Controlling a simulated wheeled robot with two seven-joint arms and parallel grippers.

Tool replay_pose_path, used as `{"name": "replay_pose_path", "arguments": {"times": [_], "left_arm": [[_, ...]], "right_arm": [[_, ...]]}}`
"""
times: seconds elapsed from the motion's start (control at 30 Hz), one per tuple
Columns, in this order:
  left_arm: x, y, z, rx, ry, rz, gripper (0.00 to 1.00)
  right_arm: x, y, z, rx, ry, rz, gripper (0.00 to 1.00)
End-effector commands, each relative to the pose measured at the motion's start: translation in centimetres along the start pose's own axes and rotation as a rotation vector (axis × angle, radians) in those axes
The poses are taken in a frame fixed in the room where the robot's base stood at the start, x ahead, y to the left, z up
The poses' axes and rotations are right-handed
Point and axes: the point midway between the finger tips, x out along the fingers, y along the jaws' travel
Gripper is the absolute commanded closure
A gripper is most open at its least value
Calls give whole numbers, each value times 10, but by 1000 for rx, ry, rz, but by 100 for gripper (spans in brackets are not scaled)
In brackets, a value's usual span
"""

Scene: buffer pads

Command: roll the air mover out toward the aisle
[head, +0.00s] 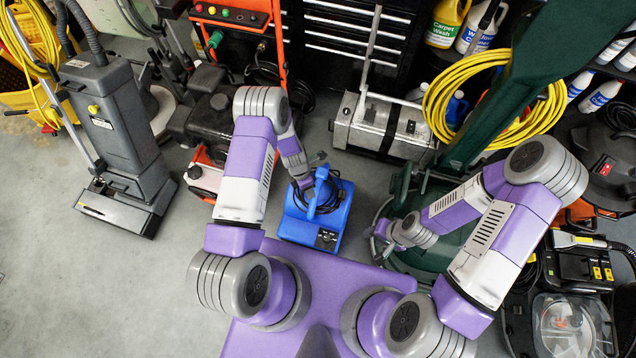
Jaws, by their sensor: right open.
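The air mover (312,232) is a small blue unit with a dark coiled cord and an upright blue handle. It stands on the grey floor just beyond my purple base, near the middle of the head view. My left gripper (308,181) is at the top of the air mover, close beside its handle. Its fingers are small and partly hidden, so I cannot tell whether they grip the handle. My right gripper (379,238) is open, to the right of the air mover and apart from it, above the dark green floor machine's round base.
The dark green floor machine (530,60) stands close on the right. A grey upright cleaner (120,130) stands at left. A metal box (383,127) and a black drawer cabinet (345,40) are behind. Open grey floor (90,270) lies at lower left.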

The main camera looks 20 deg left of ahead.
Motion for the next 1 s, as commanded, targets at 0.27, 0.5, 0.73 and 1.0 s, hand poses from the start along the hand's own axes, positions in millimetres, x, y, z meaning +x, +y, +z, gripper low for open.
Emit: {"name": "replay_pose_path", "arguments": {"times": [0.27,0.5,0.73,1.0], "left_arm": [[28,46,35,-640,-25,5,42],[37,57,47,-827,-39,-3,42],[72,57,48,-832,-38,-5,42],[104,58,50,-831,-40,-3,42]], "right_arm": [[16,6,-1,0,0,0,57],[20,8,-1,0,0,0,57],[33,12,-2,0,0,0,57],[44,16,-2,0,0,0,57]]}}
